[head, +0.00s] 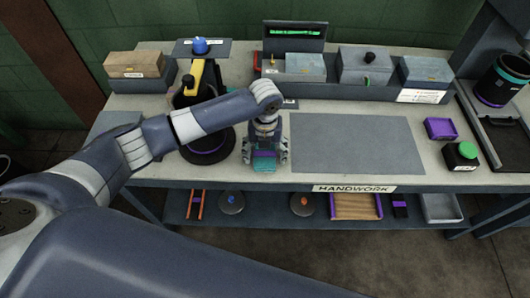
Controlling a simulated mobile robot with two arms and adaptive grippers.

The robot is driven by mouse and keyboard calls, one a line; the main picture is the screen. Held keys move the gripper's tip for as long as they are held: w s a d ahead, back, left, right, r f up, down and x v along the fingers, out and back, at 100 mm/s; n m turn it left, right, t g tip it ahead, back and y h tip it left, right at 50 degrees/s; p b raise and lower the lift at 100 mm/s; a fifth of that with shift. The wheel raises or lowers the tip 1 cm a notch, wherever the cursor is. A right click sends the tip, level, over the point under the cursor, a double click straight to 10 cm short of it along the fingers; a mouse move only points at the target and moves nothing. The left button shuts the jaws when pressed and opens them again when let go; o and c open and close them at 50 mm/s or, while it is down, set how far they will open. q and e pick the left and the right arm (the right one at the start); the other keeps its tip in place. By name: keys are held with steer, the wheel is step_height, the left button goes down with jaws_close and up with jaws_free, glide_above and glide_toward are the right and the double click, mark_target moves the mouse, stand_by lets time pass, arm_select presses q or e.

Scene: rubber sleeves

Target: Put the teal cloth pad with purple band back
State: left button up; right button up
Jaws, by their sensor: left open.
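The teal cloth pad (264,165) shows near the front edge of the workbench, left of the grey mat. A purple strip shows along its far side, under the gripper. My left gripper (265,158) points down right over the pad, with its open fingers on either side of it. The gripper hides part of the pad, and I cannot tell whether the fingers touch it. My right gripper is not in view.
The grey mat (355,143) lies bare to the right. A black round-based stand (207,147) is close on the left. Boxes (362,65) line the back. A lower shelf (275,208) holds several items.

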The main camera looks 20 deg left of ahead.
mark_target(265, 154)
arm_select(q)
steer(key=shift+r, duration=0.1)
steer(key=shift+r, duration=0.3)
step_height(265, 154, up, 12)
steer(key=b, duration=0.1)
steer(key=shift+f, duration=0.25)
